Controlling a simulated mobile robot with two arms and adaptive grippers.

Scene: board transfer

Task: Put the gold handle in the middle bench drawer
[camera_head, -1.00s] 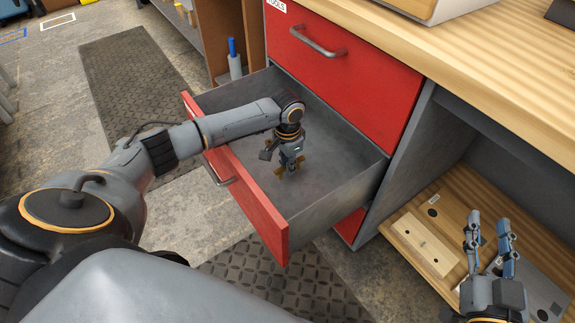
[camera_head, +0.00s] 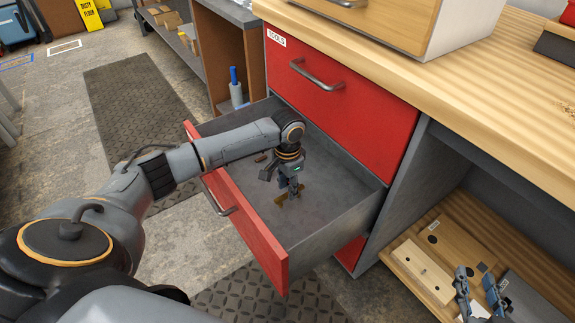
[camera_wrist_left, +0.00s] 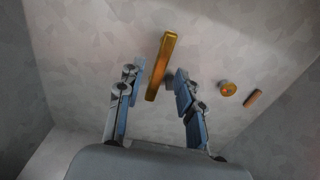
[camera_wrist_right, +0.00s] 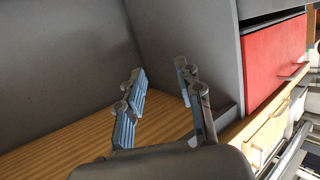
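The gold handle (camera_wrist_left: 161,66) lies on the floor of the open middle drawer (camera_head: 335,228), a grey tray with a red front. My left gripper (camera_head: 288,193) points down inside the drawer. In the left wrist view its two fingers (camera_wrist_left: 157,85) are apart, one on each side of the handle, with gaps between. In the head view the handle (camera_head: 281,200) shows only partly beside the fingers. My right gripper (camera_head: 477,275) is open and empty over the wooden shelf at the right; its spread fingers also show in the right wrist view (camera_wrist_right: 157,75).
A round gold knob (camera_wrist_left: 228,88) and a small brown piece (camera_wrist_left: 253,98) lie in the drawer near the handle. The closed red TOOLS drawer (camera_head: 340,85) is above. Boards (camera_head: 422,272) lie on the shelf (camera_head: 520,260) under the wooden benchtop (camera_head: 470,85).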

